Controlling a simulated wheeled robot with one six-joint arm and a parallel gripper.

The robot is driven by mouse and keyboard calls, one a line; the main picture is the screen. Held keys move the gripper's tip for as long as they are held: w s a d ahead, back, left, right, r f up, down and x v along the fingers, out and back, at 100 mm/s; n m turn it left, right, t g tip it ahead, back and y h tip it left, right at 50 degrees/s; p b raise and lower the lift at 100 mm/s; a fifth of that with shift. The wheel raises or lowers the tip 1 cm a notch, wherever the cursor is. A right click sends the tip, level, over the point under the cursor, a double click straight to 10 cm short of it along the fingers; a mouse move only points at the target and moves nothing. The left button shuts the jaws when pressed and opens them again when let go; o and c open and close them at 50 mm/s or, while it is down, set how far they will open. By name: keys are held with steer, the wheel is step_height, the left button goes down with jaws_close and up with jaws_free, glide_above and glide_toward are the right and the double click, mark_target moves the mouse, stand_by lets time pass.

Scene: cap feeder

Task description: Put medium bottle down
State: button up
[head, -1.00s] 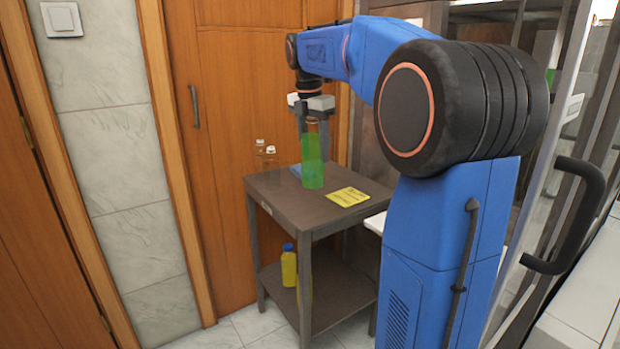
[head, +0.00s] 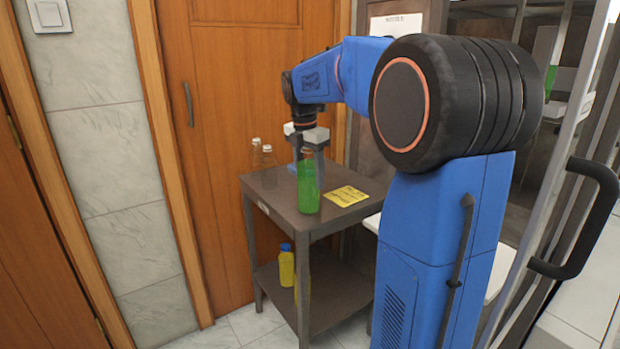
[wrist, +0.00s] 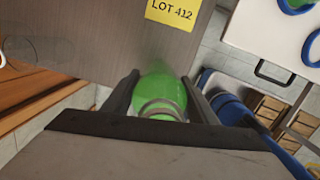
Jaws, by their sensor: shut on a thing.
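The medium bottle (head: 308,189) is green and see-through. It is upright over the front part of the small dark table (head: 281,197), its base at or very near the top. My gripper (head: 311,145) is above it, fingers pointing down and shut on the bottle's upper part. In the wrist view the green bottle (wrist: 160,93) shows between the two dark fingers (wrist: 160,100). Whether the base touches the table cannot be told for certain.
Clear bottles (head: 263,160) stand at the table's back left. A yellow card (head: 346,196) lies right of the green bottle; it reads LOT 412 in the wrist view (wrist: 173,12). A yellow bottle with a blue cap (head: 287,266) stands on the lower shelf.

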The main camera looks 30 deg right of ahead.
steer(key=shift+f, duration=0.35)
steer(key=shift+f, duration=0.1)
steer(key=o, duration=1.5)
steer(key=r, duration=0.4)
steer(key=a+r, duration=0.1)
steer(key=r, duration=0.7)
steer(key=shift+s+a, duration=0.2)
